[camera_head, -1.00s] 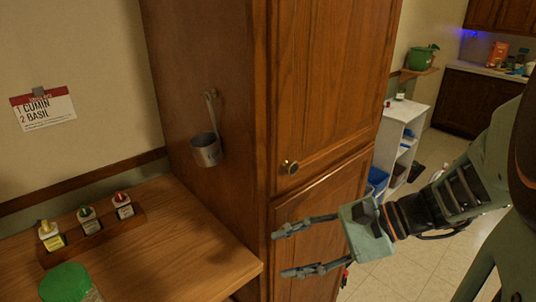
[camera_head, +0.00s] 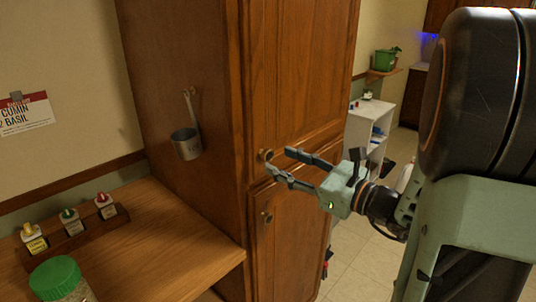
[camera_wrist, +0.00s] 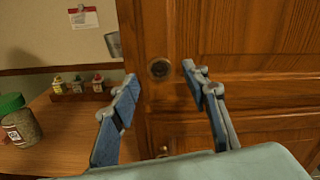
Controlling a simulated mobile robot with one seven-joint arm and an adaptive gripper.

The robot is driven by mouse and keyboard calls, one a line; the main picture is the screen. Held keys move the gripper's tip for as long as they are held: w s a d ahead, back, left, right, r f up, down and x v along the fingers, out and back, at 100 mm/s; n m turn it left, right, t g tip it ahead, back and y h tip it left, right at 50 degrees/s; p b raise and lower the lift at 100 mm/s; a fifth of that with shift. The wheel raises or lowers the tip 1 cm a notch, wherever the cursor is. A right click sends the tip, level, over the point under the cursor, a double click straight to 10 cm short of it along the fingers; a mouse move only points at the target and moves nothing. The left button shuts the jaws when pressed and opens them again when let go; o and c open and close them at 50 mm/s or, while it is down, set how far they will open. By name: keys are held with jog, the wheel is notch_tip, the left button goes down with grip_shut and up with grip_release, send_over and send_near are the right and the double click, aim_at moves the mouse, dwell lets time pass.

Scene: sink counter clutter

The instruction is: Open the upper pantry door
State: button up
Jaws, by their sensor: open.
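The upper pantry door (camera_head: 297,75) is brown wood and stands closed, flush with the cabinet. Its round brass knob (camera_head: 266,155) sits at the lower left corner of the door. In the wrist view the knob (camera_wrist: 159,69) shows ahead of and between my two fingertips. My gripper (camera_head: 278,162) is open and empty, its fingers reaching left to beside the knob. I cannot tell whether a finger touches it. The lower door (camera_head: 290,225) is closed too, with its own knob (camera_head: 267,217) below my fingers.
A wooden counter (camera_head: 170,235) left of the cabinet holds a rack of spice jars (camera_head: 75,235) and a green-lidded jar (camera_head: 58,280). A metal cup (camera_head: 187,144) hangs on the cabinet side. A white shelf (camera_head: 372,128) stands behind, with open floor in front.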

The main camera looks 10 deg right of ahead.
aim_at(270, 156)
jog(key=shift+x, duration=2.15)
jog(key=shift+c, duration=0.4)
grip_shut()
